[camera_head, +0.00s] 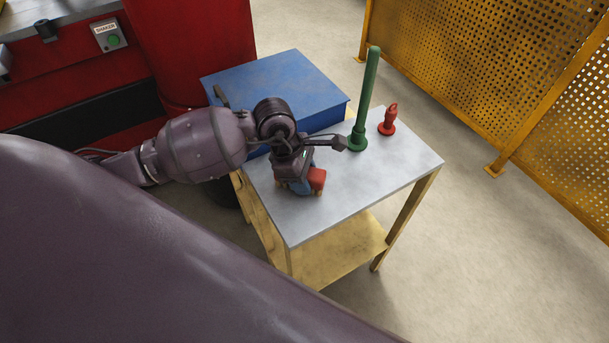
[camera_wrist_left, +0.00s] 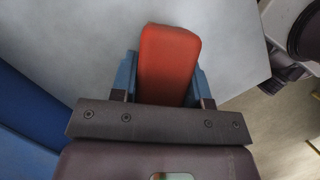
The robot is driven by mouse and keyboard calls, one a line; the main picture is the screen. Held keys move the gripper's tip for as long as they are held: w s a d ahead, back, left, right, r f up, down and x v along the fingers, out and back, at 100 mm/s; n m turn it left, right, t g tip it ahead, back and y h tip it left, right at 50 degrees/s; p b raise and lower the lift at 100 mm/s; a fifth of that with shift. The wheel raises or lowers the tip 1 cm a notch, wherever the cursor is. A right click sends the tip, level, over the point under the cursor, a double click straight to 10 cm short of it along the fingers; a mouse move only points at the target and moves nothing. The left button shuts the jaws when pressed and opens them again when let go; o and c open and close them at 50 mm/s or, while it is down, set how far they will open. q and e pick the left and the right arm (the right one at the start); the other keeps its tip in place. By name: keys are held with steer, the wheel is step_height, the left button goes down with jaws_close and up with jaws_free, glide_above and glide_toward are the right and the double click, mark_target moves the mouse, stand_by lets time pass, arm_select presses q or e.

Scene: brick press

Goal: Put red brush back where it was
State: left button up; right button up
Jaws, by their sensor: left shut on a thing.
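The red brush (camera_head: 318,179) is at the near left part of the grey tabletop (camera_head: 345,190), next to the blue box. My left gripper (camera_head: 300,187) is shut on it, pointing down at the table. In the left wrist view the red brush (camera_wrist_left: 168,62) sits between the two blue fingers of the left gripper (camera_wrist_left: 165,90), over the grey surface. Whether the brush touches the table I cannot tell. Its bristles are mostly hidden. My right gripper is not clearly seen in either view.
A blue box (camera_head: 280,85) stands at the table's back left. A green upright post (camera_head: 368,90) and a small red object (camera_head: 388,120) stand at the back right. Yellow mesh fencing (camera_head: 500,70) is beyond. The front right tabletop is clear.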

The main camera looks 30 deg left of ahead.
arm_select(q)
steer(key=o, duration=1.1)
steer(key=p+v, duration=0.1)
steer(key=v, duration=1.1)
steer(key=shift+r, duration=0.1)
